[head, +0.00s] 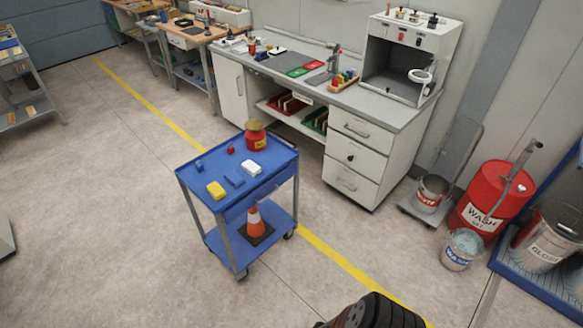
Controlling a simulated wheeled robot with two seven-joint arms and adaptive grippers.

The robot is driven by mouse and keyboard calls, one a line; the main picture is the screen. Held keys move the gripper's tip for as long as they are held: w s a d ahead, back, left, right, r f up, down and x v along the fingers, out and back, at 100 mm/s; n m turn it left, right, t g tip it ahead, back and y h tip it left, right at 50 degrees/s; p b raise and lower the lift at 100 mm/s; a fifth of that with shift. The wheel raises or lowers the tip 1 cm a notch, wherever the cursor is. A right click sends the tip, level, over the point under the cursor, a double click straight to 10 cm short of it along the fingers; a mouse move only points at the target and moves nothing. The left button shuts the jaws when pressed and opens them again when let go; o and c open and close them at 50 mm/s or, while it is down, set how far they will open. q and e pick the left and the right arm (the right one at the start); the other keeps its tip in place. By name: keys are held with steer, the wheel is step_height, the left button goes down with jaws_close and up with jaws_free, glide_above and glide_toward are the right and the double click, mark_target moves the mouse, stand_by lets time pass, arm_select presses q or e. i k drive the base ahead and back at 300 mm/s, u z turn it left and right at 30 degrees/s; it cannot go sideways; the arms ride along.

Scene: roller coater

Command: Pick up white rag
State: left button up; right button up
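A small folded white item that looks like the white rag (252,167) lies flat on the top shelf of a blue cart (200,171). A folded blue cloth-like item (234,180) lies just left of it, and a yellow one (216,190) lies farther left near the cart's front edge. A red can with a yellowish top (256,136) stands behind the white rag. No gripper is in contact with the rag. Neither my left nor my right gripper can be made out in the head view.
An orange cone (255,222) stands on the cart's lower shelf. A workbench (382,107) stands behind, with drawers. A red drum (490,200) and several buckets are at right. Open floor (110,220) lies left of the cart. A dark rounded part shows at the bottom edge.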

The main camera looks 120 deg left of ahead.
mark_target(253, 169)
steer(key=u, duration=2.1)
